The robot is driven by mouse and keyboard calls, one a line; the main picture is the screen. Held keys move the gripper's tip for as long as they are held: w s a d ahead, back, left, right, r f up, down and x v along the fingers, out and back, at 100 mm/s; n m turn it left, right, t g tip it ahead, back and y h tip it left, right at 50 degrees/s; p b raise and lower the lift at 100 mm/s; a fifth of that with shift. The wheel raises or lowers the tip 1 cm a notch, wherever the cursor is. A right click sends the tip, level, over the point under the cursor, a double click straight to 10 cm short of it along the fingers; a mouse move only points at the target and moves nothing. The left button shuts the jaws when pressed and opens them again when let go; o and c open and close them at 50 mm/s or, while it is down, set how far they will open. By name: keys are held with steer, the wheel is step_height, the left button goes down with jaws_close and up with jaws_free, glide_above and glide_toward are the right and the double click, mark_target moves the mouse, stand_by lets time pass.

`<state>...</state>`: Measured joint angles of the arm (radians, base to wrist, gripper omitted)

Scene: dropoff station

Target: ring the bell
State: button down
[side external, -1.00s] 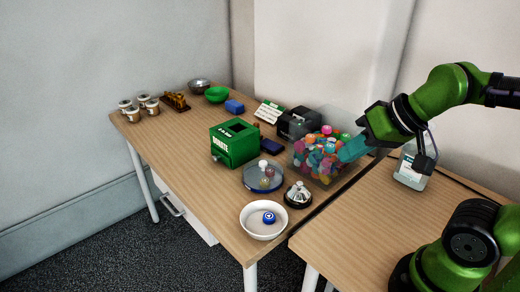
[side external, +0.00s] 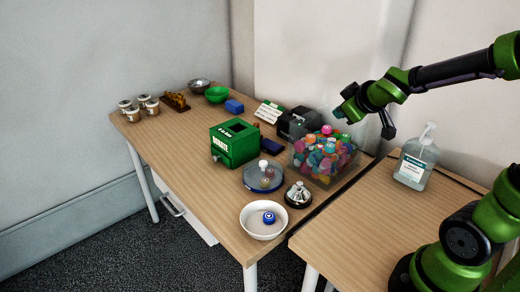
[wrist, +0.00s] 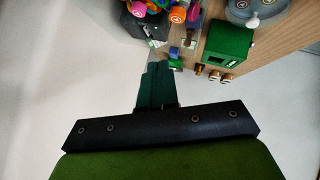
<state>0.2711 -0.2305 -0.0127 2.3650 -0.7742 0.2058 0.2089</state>
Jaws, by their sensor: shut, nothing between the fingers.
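The bell (side external: 298,194) is a small silver call bell on a dark base. My gripper (side external: 340,113) is up above the back of the clear bin, well apart from the bell. In the wrist view its dark green fingers (wrist: 157,87) are together with nothing between them. I cannot make out the bell in the wrist view.
A clear bin of colourful caps (side external: 325,155) stands behind the bell. The domed dish (side external: 263,178), white bowl (side external: 252,230) and green donation box (side external: 234,143) are nearby. A pump bottle (side external: 415,165) stands on the right table, whose front is clear.

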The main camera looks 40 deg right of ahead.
steer(key=w+f+n+t+y, duration=0.1)
steer(key=w+n+t+y, duration=0.1)
steer(key=w+n, duration=0.3)
steer(key=n+g+y, duration=0.4)
steer(key=n+y, duration=0.4)
steer(key=n, duration=0.3)
glide_above(300, 184)
step_height(300, 184, down, 5)
steer(key=shift+s+d+r, duration=0.1)
steer(key=shift+s+d, duration=0.25)
steer(key=shift+f, duration=4.45)
steer(key=shift+f, duration=0.1)
steer(key=shift+f, duration=0.3)
